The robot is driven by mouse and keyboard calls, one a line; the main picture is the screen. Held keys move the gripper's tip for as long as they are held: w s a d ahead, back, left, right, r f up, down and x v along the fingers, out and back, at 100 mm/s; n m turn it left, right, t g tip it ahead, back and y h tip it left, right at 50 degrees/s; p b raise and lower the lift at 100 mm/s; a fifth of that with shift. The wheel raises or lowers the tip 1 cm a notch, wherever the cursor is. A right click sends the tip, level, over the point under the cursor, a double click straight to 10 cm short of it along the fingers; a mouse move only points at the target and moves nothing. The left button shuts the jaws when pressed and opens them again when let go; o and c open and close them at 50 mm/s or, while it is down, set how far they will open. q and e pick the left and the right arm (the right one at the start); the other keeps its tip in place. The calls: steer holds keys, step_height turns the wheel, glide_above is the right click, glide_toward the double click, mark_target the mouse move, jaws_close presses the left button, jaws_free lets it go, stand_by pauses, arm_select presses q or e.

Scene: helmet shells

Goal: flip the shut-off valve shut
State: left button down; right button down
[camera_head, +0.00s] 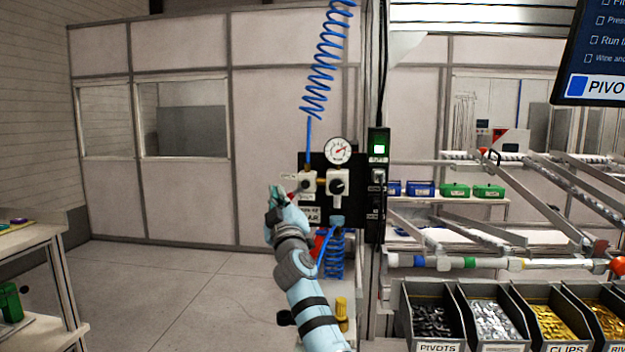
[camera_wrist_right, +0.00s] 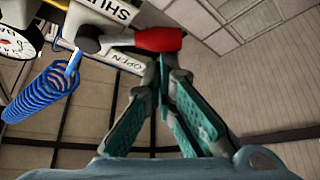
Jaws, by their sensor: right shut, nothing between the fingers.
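The shut-off valve (camera_head: 308,183) is a pale block on the black air panel, below and left of the pressure gauge. Its red-tipped lever (camera_head: 293,193) sticks out to the left. In the wrist view the red lever grip (camera_wrist_right: 160,40) lies crosswise, with a SHUT label (camera_wrist_right: 112,10) above and an OPEN label (camera_wrist_right: 122,66) below. My right gripper (camera_head: 276,191) is at the lever's left end; its closed fingertips (camera_wrist_right: 165,62) sit just below the red grip. They hold nothing; whether they touch the grip I cannot tell. My left gripper is out of view.
The pressure gauge (camera_head: 338,151) and a black-knobbed regulator (camera_head: 338,187) are right of the valve. A blue coiled hose (camera_head: 323,65) hangs above, another (camera_head: 335,255) below. Part bins (camera_head: 432,312) stand at lower right. The floor to the left is clear.

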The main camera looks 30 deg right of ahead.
steer(key=shift+s+d+f+b, duration=0.3)
steer(key=shift+s+d+f, duration=0.2)
steer(key=shift+d+f, duration=0.25)
steer(key=shift+s+d+f+b, duration=0.3)
steer(key=shift+s+d+f, duration=0.2)
steer(key=shift+f, duration=0.3)
steer(key=shift+d, duration=0.2)
